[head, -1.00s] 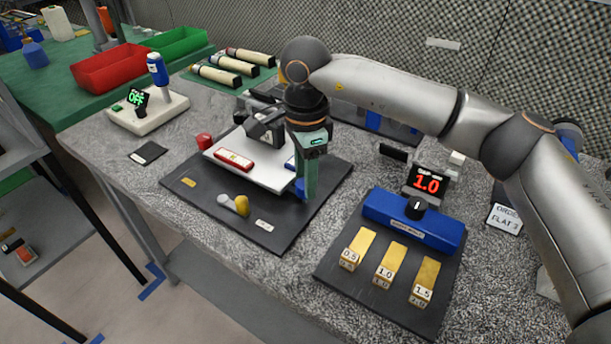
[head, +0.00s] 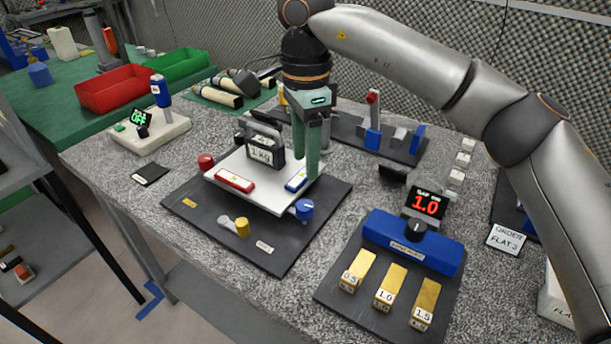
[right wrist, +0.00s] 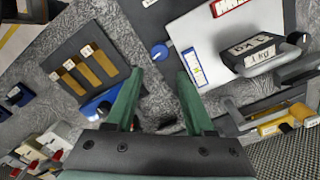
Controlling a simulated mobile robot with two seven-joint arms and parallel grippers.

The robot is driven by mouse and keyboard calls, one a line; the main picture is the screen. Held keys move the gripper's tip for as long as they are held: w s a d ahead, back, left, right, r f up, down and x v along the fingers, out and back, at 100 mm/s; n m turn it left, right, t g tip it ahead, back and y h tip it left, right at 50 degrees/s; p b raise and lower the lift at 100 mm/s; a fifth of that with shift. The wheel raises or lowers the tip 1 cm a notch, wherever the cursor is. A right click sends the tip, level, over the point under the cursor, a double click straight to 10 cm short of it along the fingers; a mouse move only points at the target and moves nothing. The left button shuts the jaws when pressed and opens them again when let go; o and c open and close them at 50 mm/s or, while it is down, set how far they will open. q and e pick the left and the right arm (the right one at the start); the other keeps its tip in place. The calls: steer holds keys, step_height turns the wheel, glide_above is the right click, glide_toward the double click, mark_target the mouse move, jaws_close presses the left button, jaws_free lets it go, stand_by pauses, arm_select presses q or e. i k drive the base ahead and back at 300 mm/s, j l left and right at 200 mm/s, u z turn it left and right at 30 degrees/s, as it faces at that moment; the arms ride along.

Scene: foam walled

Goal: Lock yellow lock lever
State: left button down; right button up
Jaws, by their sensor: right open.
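The yellow lock lever (head: 242,228) is a short yellow knob with a pale grey part (head: 226,220) beside it, near the front of the dark base plate (head: 285,248). I cannot make out its lock position. My right gripper (head: 306,172) is open and empty, over the right side of the white plate (head: 262,194), behind and right of the yellow lever and apart from it. In the right wrist view, its two green fingers (right wrist: 158,82) are spread apart. The yellow lever does not show there. My left gripper is not in view.
A blue knob (head: 304,209) stands at the white plate's right corner. A 1 kg weight (head: 265,150), a red bar (head: 234,180) and a blue-edged bar (head: 297,180) are on the plate. A blue block with a dial (head: 412,241) and several brass weights stand to the right.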

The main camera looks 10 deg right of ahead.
mark_target(242, 227)
steer(key=k, duration=0.95)
